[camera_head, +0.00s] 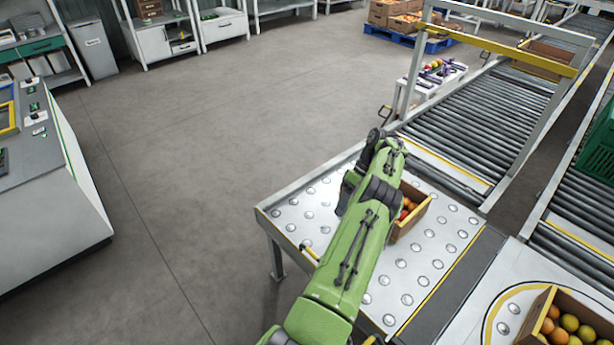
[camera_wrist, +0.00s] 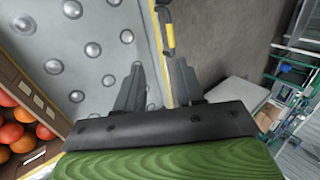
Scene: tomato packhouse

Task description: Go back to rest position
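My gripper (camera_wrist: 157,66) shows in the wrist view with its two dark fingers apart and nothing between them. It is over the edge of the ball-transfer table (camera_wrist: 100,22). My green arm (camera_head: 352,245) reaches across this table in the head view, where I cannot make out the fingers. A cardboard crate (camera_head: 414,222) of red and orange tomatoes (camera_head: 405,208) stands on the table, partly hidden behind my arm. In the wrist view the tomatoes (camera_wrist: 12,132) are at the left, apart from my fingers.
Another crate (camera_head: 536,312) of orange and greenish fruit stands at the lower right. A roller conveyor (camera_head: 482,120) with a metal frame runs to the upper right, and a green crate (camera_head: 598,150) is at the right edge. A grey console (camera_head: 60,215) stands left. The floor (camera_head: 200,140) between is clear.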

